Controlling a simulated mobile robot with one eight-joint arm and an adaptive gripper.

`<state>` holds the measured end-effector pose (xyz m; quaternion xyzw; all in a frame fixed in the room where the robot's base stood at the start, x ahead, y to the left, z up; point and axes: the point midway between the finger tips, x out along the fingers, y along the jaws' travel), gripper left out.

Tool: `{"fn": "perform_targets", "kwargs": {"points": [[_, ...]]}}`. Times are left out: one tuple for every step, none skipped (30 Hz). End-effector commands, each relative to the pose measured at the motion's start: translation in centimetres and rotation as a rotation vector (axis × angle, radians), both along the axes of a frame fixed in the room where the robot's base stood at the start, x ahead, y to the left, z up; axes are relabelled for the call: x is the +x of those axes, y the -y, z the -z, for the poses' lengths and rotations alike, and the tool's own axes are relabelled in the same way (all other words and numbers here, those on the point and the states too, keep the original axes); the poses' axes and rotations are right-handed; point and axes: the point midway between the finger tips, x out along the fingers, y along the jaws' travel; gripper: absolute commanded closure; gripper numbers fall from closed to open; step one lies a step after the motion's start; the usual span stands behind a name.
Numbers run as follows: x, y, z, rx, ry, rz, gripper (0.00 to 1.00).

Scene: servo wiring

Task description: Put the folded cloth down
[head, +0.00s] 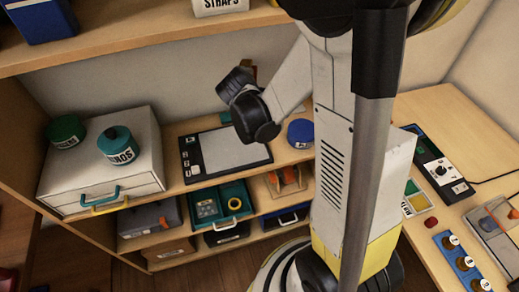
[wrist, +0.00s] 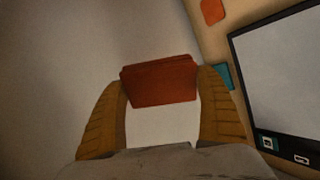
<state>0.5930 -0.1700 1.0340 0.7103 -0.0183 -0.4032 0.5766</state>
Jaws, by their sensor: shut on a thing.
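The folded cloth (wrist: 160,80) is a reddish-brown folded block in the wrist view. It sits between the two yellow-brown fingers of my gripper (wrist: 164,78), which is shut on it near the fingertips. In the head view, my dark wrist is above the back of the wooden counter, near the wall. My arm hides most of the gripper there, and only a small reddish-brown patch (head: 249,70) shows behind it, probably the cloth. Pale wall shows beyond the cloth in the wrist view.
A black-framed grey panel (head: 225,150) lies on the counter (head: 180,130) below my wrist; it also fills the right of the wrist view (wrist: 290,75). A white drawer box (head: 85,185) with teal tins stands left, and a blue round tin (head: 300,133) right. A shelf (head: 140,45) hangs above.

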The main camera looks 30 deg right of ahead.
Motion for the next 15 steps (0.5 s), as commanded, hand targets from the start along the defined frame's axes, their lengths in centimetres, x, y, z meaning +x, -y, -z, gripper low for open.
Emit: {"fn": "perform_targets", "kwargs": {"points": [[-1.5,1.4,0.8,0.066,-0.057,0.092,0.42],[-2.5,2.2,1.4,0.115,-0.095,0.154,0.42],[-4.1,3.1,2.2,0.191,-0.143,0.244,0.42],[-5.4,3.7,2.8,0.255,-0.177,0.315,0.42],[-6.8,4.2,3.4,0.326,-0.208,0.390,0.42],[-8.8,4.8,4.2,0.421,-0.241,0.483,0.42],[-10.3,5.0,4.6,0.491,-0.258,0.548,0.42],[-11.7,5.1,5.1,0.560,-0.269,0.609,0.42],[-13.6,5.0,5.5,0.644,-0.279,0.681,0.42],[-15.0,4.9,5.8,0.701,-0.282,0.729,0.42],[-16.2,4.7,6.0,0.754,-0.282,0.771,0.42],[-17.6,4.3,6.1,0.815,-0.278,0.818,0.42],[-18.6,4.0,6.2,0.856,-0.275,0.849,0.42],[-19.5,3.7,6.2,0.890,-0.270,0.872,0.42],[-20.5,3.3,6.2,0.928,-0.263,0.900,0.42]]}}
